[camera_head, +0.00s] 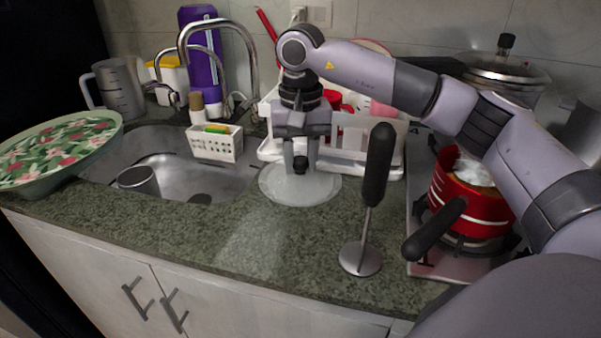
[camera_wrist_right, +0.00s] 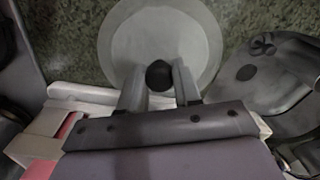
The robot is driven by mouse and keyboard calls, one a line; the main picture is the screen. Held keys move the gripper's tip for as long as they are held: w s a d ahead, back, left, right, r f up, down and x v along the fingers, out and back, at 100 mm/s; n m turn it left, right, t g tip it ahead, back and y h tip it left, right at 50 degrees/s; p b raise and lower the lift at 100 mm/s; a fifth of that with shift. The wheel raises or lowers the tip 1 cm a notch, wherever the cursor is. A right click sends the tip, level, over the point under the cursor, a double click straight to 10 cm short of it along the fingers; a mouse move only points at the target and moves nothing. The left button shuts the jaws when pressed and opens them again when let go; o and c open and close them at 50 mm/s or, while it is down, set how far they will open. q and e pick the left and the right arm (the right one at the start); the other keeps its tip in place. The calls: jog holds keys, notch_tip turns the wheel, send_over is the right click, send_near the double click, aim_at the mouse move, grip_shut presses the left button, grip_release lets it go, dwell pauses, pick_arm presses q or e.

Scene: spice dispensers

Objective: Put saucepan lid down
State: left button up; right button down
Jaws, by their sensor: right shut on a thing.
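The saucepan lid (camera_head: 285,190) is a round, translucent disc with a dark knob. It is low over the counter or on it, in front of the white dish rack; I cannot tell whether it touches. My right gripper (camera_head: 301,164) points down from above and is shut on the lid's knob. In the right wrist view the lid (camera_wrist_right: 160,38) spreads out beyond the fingers, and the dark knob (camera_wrist_right: 159,75) sits between the fingertips. The red saucepan (camera_head: 470,210) stands on the stove at the right, without a lid and with pale contents. My left gripper is not in view.
The dish rack (camera_head: 390,160) is close behind the lid. The sink (camera_head: 165,165) with a cup is at the left. The counter (camera_head: 250,240) in front of the lid is clear.

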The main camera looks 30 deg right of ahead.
aim_at(301, 174)
notch_tip(301, 174, down, 3)
jog(key=shift+f, duration=0.15)
jog(key=shift+f, duration=0.2)
jog(key=c, duration=0.8)
grip_release()
jog(key=shift+r, duration=0.15)
jog(key=shift+r, duration=0.25)
notch_tip(301, 174, up, 12)
jog(key=shift+f, duration=0.15)
